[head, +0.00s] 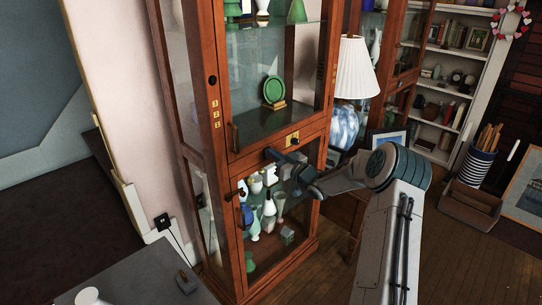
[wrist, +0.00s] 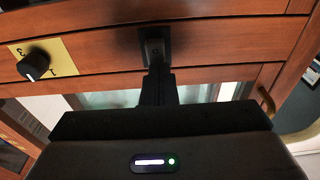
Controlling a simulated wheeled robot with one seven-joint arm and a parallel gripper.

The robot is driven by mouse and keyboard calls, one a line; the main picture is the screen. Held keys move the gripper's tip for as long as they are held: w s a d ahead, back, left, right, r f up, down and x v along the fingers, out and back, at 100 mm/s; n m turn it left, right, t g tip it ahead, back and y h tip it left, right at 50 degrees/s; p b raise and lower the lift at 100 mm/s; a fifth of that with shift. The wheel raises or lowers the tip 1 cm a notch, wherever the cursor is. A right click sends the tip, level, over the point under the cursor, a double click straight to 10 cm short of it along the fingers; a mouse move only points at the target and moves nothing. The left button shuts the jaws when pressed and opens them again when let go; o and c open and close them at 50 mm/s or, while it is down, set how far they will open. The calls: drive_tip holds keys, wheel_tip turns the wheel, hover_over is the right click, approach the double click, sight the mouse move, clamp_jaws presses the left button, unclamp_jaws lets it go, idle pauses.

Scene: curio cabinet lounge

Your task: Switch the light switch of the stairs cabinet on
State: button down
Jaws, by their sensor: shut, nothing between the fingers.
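The wooden cabinet (head: 222,165) with glass doors stands in the middle of the head view. In the wrist view, a small dark square fitting (wrist: 152,42), which looks like a switch, is set in its wooden rail. My gripper (head: 270,153) is shut and empty, with its tip at this rail. In the wrist view the shut fingers (wrist: 156,72) overlap the fitting's lower part; whether they touch it I cannot tell.
Vases and a green plate (head: 274,90) stand behind the cabinet's glass. A brass handle (head: 235,137) projects from the upper door. A lamp (head: 346,70) stands close on the right, and a grey surface (head: 140,280) is at the front left.

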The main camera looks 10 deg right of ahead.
drive_tip(key=s+d+r+b, duration=0.1)
drive_tip(key=s+d+r, duration=0.2)
drive_tip(key=s+d, duration=0.4)
drive_tip(key=shift+s+d+r, duration=0.15)
drive_tip(key=shift+s, duration=2.1)
